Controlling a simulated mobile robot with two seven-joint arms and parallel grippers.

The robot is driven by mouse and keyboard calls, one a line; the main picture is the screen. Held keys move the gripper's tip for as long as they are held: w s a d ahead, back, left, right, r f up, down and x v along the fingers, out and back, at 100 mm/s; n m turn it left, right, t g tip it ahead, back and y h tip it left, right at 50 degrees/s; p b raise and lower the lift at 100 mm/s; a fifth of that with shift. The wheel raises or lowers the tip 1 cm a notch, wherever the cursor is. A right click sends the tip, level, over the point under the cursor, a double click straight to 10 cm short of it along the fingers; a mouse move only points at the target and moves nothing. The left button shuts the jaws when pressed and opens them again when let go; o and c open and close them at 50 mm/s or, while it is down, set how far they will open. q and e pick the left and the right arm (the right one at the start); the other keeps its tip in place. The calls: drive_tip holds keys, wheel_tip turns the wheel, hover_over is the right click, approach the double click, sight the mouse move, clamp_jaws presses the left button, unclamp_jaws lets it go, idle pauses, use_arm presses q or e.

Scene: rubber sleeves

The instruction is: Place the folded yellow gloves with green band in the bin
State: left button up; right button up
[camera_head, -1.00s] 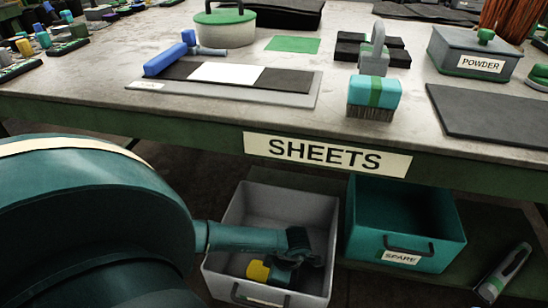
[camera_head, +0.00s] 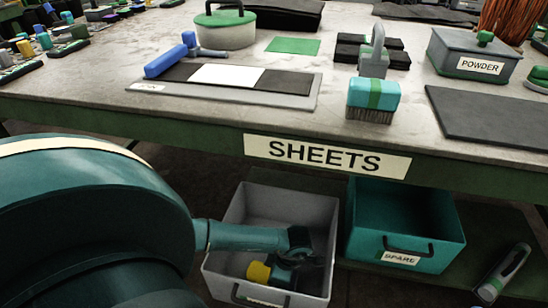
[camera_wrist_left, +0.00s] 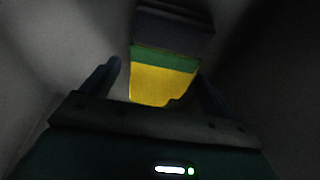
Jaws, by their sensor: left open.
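The folded yellow gloves (camera_head: 258,271) lie low inside the grey bin (camera_head: 234,207) under the table, partly hidden by my left gripper (camera_head: 280,279). In the left wrist view the yellow gloves (camera_wrist_left: 162,84) show a green band across them, with a dark part beyond it. My left gripper (camera_wrist_left: 162,86) is open, with one finger on each side of the gloves. Dark gaps show beside them, and I cannot tell whether the fingers touch. The bin's pale wall (camera_wrist_left: 50,60) surrounds them. My right gripper is not in view.
A teal bin (camera_head: 435,225) marked SPARE stands right of the grey bin. The table edge with the SHEETS sign (camera_head: 327,157) is above both. The tabletop holds a brush (camera_head: 374,100) and a POWDER box (camera_head: 475,58).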

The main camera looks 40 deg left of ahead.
use_arm(q)
drive_tip(key=p+v, duration=0.2)
drive_tip(key=v, duration=0.4)
drive_tip(key=shift+r, duration=0.3)
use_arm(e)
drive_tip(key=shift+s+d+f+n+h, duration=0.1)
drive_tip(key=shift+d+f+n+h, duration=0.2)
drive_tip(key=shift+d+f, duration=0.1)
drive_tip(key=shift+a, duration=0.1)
